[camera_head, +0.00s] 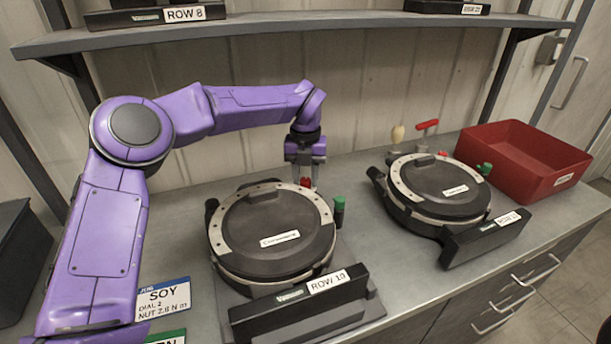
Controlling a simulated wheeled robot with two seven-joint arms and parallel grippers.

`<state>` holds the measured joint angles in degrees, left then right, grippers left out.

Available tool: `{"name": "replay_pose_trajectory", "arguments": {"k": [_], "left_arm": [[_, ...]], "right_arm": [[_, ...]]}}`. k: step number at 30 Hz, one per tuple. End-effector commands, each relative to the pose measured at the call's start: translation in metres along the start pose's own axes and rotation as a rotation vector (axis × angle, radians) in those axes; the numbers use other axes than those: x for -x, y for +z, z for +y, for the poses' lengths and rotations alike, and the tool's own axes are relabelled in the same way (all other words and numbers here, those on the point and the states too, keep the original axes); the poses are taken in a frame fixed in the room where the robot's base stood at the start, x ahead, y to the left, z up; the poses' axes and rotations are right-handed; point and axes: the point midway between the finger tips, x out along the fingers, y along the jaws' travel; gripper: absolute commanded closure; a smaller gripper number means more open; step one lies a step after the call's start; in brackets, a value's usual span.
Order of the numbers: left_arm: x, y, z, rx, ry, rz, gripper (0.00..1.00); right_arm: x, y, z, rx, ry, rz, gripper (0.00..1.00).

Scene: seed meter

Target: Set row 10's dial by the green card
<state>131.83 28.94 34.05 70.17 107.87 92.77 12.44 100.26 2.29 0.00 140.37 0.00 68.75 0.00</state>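The row 10 seed meter (262,225) is a round black unit with a pale rim, standing on the bench behind a black block with a label reading ROW 10 (327,280). A small red part (306,182) sits at its back right edge, and a green-capped part (339,204) stands at its right. My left gripper (305,178) points down at the red part, its fingers on either side; whether they touch it I cannot tell. The green card (165,338) shows only its top at the bottom edge. My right gripper is out of view.
A blue-topped card reading SOY, DIAL 2 (163,298) lies left of the meter. A second meter (440,187) stands to the right, with a red-handled tool (427,125) behind it. A red bin (522,157) is at back right. A shelf (300,24) hangs above.

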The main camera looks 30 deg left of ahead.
Motion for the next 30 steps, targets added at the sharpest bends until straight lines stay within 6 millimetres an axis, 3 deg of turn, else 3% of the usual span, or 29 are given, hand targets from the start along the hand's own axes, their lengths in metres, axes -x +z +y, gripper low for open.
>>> {"name": "replay_pose_trajectory", "arguments": {"k": [1,3,14,30], "left_arm": [[0.000,0.000,0.000,0.000,0.000,0.000,0.81],[0.000,0.000,0.000,0.000,0.000,0.000,1.00],[0.001,0.000,0.001,-0.055,0.002,0.001,1.00],[0.002,0.000,0.000,-0.403,0.001,0.002,1.00]], "right_arm": [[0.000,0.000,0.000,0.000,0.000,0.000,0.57],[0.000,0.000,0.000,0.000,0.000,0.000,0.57],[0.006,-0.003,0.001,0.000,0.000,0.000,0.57],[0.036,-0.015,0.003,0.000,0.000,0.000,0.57]]}}
